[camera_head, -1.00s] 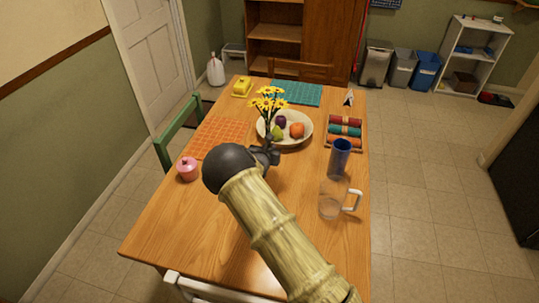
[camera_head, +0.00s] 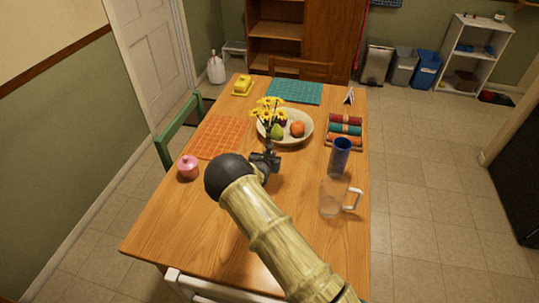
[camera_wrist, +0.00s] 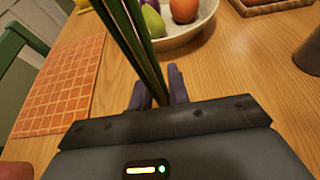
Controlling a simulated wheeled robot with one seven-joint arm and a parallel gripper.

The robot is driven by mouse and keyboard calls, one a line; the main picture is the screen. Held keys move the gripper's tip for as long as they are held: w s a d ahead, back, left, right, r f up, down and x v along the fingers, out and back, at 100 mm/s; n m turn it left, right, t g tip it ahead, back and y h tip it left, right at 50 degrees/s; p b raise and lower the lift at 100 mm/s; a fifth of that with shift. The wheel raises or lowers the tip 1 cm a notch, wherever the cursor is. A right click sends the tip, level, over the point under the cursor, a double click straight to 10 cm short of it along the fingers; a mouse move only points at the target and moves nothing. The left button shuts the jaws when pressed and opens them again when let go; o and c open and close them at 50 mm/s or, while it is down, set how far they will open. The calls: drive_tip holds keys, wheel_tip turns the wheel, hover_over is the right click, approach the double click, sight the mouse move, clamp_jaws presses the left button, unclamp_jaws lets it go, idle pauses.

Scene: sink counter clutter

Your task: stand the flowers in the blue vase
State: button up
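Yellow flowers (camera_head: 267,108) on long green stems are held upright by my gripper (camera_head: 267,161), in front of the fruit bowl from the head view. In the wrist view, the green stems (camera_wrist: 138,45) run down between the two fingers of my gripper (camera_wrist: 160,92), which are closed around them. The blue vase (camera_head: 340,154) stands upright on the table, to the right of my gripper and apart from it. Its inside is too small to make out. The lower ends of the stems are hidden.
A clear pitcher (camera_head: 333,197) stands just in front of the vase. A bowl (camera_head: 303,138) with fruit is behind the flowers; a tray with rolled cloths (camera_head: 345,130) is behind the vase. An orange mat (camera_head: 220,138) and pink jar (camera_head: 188,168) lie left. The table's front is mostly clear.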

drive_tip(key=o, duration=0.4)
drive_tip(key=shift+a, duration=0.15)
drive_tip(key=shift+r, duration=0.1)
drive_tip(key=shift+v, duration=0.8)
drive_tip(key=b+v, duration=0.1)
drive_tip(key=v, duration=0.9)
drive_tip(key=shift+s, duration=0.25)
drive_tip(key=shift+r, duration=0.1)
